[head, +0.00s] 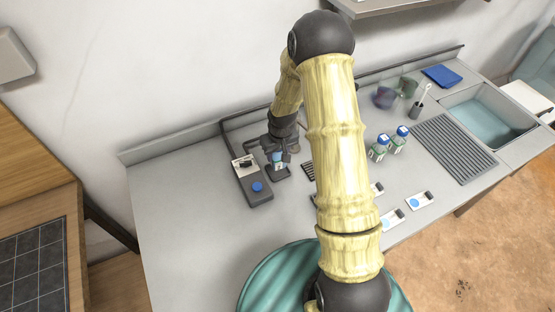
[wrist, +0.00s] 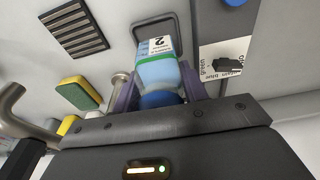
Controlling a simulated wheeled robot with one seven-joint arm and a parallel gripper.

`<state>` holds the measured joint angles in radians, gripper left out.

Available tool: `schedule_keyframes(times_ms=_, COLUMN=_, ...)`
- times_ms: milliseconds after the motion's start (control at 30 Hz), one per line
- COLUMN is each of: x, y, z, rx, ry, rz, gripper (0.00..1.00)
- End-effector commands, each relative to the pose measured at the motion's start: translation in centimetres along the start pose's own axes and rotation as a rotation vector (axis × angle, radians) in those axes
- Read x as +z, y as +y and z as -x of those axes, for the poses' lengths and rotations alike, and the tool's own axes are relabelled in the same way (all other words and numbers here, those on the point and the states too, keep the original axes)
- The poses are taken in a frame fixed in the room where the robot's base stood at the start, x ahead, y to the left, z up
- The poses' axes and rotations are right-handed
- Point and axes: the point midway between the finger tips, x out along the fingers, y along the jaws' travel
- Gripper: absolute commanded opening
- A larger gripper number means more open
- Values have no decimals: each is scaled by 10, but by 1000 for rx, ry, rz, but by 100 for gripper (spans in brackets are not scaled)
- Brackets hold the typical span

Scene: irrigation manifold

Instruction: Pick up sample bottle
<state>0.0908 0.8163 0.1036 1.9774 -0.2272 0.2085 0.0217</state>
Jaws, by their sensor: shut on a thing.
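A sample bottle (wrist: 157,70) with a blue cap and a white label reading "2" is between the fingers of my gripper (wrist: 156,92) in the wrist view. The fingers are shut on it from both sides near the cap. In the head view my gripper (head: 279,146) points down, and the bottle (head: 278,161) shows below it, at a small dark square holder (head: 279,174). I cannot tell whether the bottle's base touches the holder. Two more bottles with blue caps (head: 379,148) (head: 398,139) stand upright on the counter to the right.
A grey box with a blue button (head: 257,187) lies just left of the holder. A vent grille (wrist: 74,33) and a yellow-green sponge (wrist: 77,92) show in the wrist view. A ribbed drainer (head: 452,147) and a sink (head: 487,115) are at the right. The counter's left part is bare.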

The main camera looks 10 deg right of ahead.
Motion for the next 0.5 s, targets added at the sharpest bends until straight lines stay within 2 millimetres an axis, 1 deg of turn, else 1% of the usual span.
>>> schedule_keyframes(times_ms=100, x=-5, y=1, z=22, rx=1, ry=7, rz=-1, gripper=17)
schedule_keyframes(times_ms=300, x=-9, y=0, z=51, rx=0, ry=5, rz=-1, gripper=17)
schedule_keyframes(times_ms=400, x=-9, y=0, z=59, rx=0, ry=2, rz=-1, gripper=17)
schedule_keyframes(times_ms=500, x=-9, y=0, z=62, rx=0, ry=1, rz=-1, gripper=17)
